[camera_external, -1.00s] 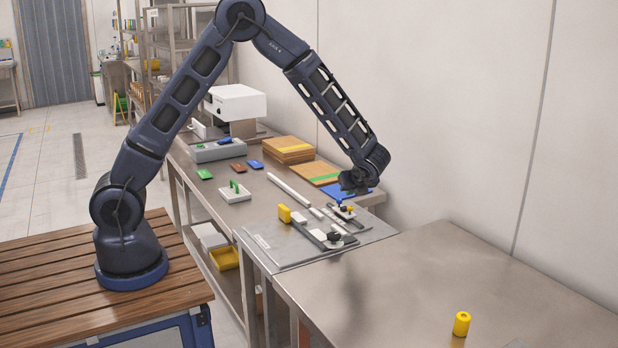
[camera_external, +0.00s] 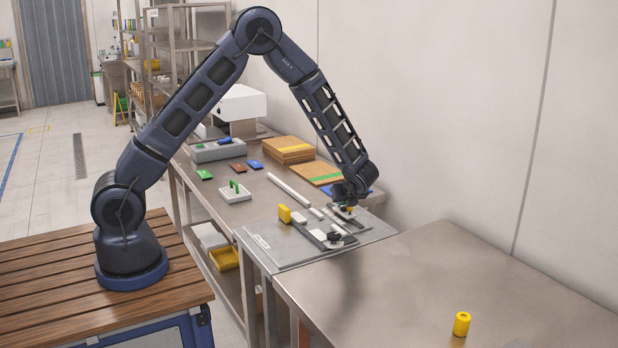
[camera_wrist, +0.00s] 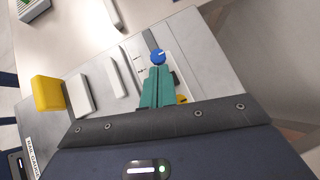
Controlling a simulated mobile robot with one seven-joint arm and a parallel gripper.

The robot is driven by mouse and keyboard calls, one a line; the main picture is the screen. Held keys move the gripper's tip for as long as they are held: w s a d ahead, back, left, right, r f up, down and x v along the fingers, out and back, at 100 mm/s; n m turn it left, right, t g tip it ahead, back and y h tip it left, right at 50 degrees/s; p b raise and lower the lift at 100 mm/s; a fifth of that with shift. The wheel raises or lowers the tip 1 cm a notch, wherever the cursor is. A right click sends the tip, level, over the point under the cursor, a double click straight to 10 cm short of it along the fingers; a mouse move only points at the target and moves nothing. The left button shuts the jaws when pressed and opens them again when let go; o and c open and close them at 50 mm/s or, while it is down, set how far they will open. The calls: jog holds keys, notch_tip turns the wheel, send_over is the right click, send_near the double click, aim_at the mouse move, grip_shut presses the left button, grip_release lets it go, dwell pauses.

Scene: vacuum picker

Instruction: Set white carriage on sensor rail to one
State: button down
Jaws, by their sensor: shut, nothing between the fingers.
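A grey fixture plate (camera_external: 285,254) holds two short dark rails with white carriages. The far carriage (camera_external: 346,212) is partly hidden beneath my gripper (camera_external: 345,207), and I cannot tell whether they touch. The near white carriage (camera_external: 334,241) has a black knob on top. In the wrist view my teal fingers (camera_wrist: 158,72) are shut and empty, pointing at a blue round knob (camera_wrist: 158,56) over a pale strip. The fingers and wrist body hide much of the rail there. The scale marks are too small to read.
A yellow block (camera_external: 284,213) and a white block (camera_external: 299,217) stand on the plate, left of the rails. Brown boards (camera_external: 288,149) and a blue piece lie behind.

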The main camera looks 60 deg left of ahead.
jog(key=a, duration=0.6)
jog(key=shift+a, duration=0.1)
jog(key=v, duration=1)
jog(key=shift+d, duration=0.4)
